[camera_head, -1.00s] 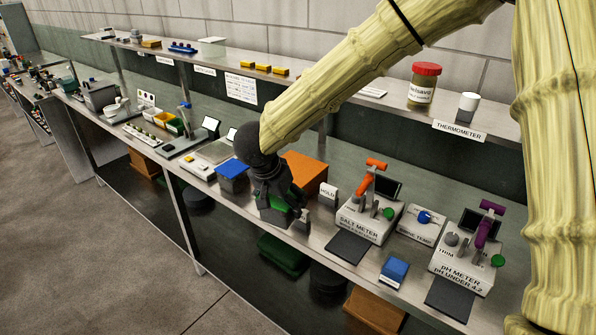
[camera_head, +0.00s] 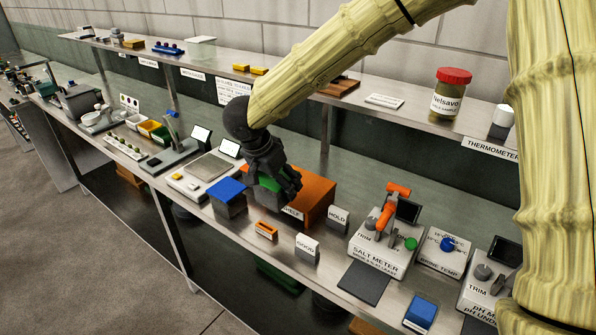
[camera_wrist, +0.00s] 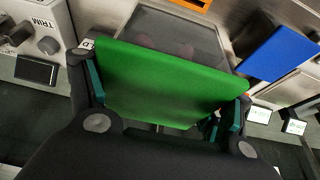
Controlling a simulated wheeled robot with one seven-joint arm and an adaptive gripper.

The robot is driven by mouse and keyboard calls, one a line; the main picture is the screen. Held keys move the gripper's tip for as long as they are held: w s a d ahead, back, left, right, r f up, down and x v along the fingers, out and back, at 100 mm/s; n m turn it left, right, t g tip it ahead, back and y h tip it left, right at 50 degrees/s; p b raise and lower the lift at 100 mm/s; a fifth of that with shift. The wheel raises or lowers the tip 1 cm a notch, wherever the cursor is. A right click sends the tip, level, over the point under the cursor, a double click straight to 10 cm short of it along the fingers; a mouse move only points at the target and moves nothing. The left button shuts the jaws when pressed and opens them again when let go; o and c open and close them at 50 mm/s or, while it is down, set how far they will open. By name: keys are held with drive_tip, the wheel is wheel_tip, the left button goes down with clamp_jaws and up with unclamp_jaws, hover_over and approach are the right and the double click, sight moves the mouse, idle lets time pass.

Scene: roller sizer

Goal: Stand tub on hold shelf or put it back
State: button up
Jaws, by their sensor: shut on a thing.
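My gripper (camera_head: 278,192) is shut on a tub with a green lid (camera_head: 267,183). In the wrist view the flat green lid (camera_wrist: 165,85) lies between the two fingers, with greyish see-through walls beyond it. In the head view the fingers hide most of the tub. The tub is in front of the left part of an orange shelf (camera_head: 318,194), whose front label partly reads "SHELF". I cannot tell whether the tub touches the shelf. A white HOLD sign (camera_head: 338,217) stands right of the shelf.
A blue-lidded tub (camera_head: 227,192) stands close left of my gripper, also in the wrist view (camera_wrist: 278,55). A small orange frame (camera_head: 266,230) and a GOOD sign (camera_head: 307,247) are in front. The salt meter (camera_head: 375,257) is to the right. An upper shelf (camera_head: 375,115) runs behind.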

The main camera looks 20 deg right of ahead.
drive_tip(key=w+d, duration=0.2)
drive_tip(key=w+d+p, duration=0.1)
drive_tip(key=w+d, duration=0.2)
drive_tip(key=w+d+f+p, duration=0.1)
drive_tip(key=w+d, duration=0.2)
drive_tip(key=shift+w+d+f, duration=0.1)
drive_tip(key=shift+w+d, duration=0.15)
drive_tip(key=shift+w, duration=0.25)
drive_tip(key=shift+w+d+p, duration=0.35)
drive_tip(key=shift+d, duration=0.05)
wheel_tip(320, 180, down, 4)
drive_tip(key=shift+w+a+r+p, duration=0.1)
drive_tip(key=shift+r+p, duration=0.1)
drive_tip(key=shift+p, duration=0.2)
drive_tip(key=o, duration=1.5)
drive_tip(key=shift+f, duration=0.1)
